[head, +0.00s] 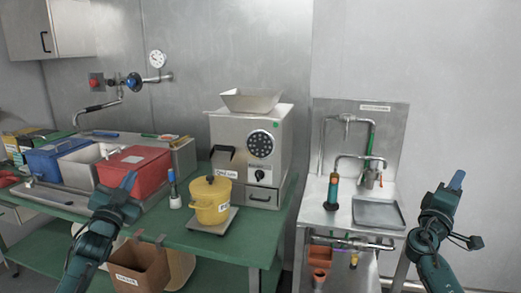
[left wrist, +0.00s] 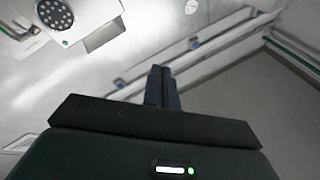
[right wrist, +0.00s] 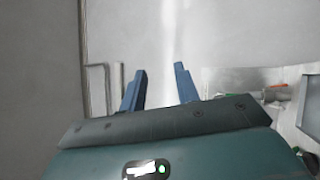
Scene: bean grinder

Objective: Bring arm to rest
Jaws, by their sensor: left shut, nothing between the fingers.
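My left gripper (head: 128,182) is raised at the left in the head view, in front of the red bin. Its blue fingers (left wrist: 163,88) are together and empty in the left wrist view. My right gripper (head: 456,182) is raised at the right in the head view, in front of the bare wall beside the sink stand. Its two fingers (right wrist: 158,88) stand apart with nothing between them in the right wrist view.
The green table (head: 240,238) holds the bean grinder (head: 245,150), a yellow pot (head: 210,203) on a scale, a red bin (head: 133,169) and a blue bin (head: 55,158). A steel sink stand (head: 375,213) is at the right. A cardboard box (head: 138,270) hangs below the table's front edge.

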